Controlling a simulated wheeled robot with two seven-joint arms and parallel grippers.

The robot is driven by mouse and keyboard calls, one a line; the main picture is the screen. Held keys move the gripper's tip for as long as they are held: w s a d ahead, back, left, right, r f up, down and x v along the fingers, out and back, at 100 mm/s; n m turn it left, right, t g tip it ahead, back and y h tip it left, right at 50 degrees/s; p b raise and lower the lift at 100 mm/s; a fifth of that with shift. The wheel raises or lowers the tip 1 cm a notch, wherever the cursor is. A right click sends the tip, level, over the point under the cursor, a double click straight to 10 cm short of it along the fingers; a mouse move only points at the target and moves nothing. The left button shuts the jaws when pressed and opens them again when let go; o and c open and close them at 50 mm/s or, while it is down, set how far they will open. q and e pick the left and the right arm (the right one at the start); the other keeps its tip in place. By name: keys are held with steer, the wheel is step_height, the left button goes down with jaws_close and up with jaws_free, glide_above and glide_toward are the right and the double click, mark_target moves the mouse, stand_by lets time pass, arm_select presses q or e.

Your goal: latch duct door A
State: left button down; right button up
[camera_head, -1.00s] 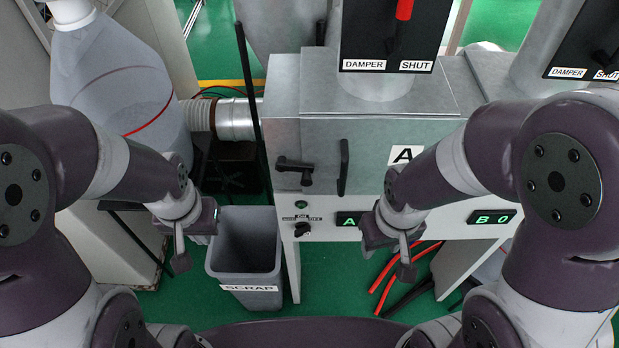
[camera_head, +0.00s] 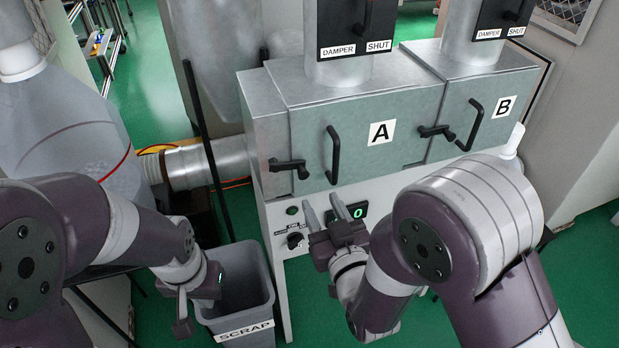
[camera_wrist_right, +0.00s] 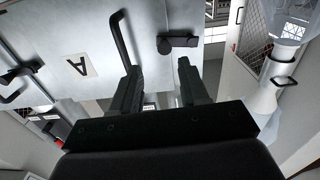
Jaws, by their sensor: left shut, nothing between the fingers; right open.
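Duct door A (camera_head: 405,108) is a grey panel that looks closed against the duct box, with an "A" label and a black bar handle (camera_head: 334,156). A black latch lever (camera_head: 288,166) lies roughly level at its left edge. In the right wrist view, upside down, door A (camera_wrist_right: 60,38), its handle (camera_wrist_right: 122,40) and its latch lever (camera_wrist_right: 180,42) show beyond the fingers. My right gripper (camera_head: 326,208) is open and empty, below the handle, in front of the switch panel; its fingers also show in the wrist view (camera_wrist_right: 158,88). My left gripper (camera_head: 182,308) is shut and empty, by the scrap bin.
Door B (camera_head: 490,92) with its own handle and latch (camera_head: 438,131) is to the right. The scrap bin (camera_head: 240,275) stands at lower left, near a black pole (camera_head: 205,130). A selector knob (camera_head: 295,240) and a green display (camera_head: 358,212) sit under door A.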

mark_target(305, 179)
steer(key=x, duration=0.2)
steer(key=p+x, duration=0.1)
steer(key=x, duration=0.5)
steer(key=shift+a+r, duration=0.1)
steer(key=shift+a, duration=0.35)
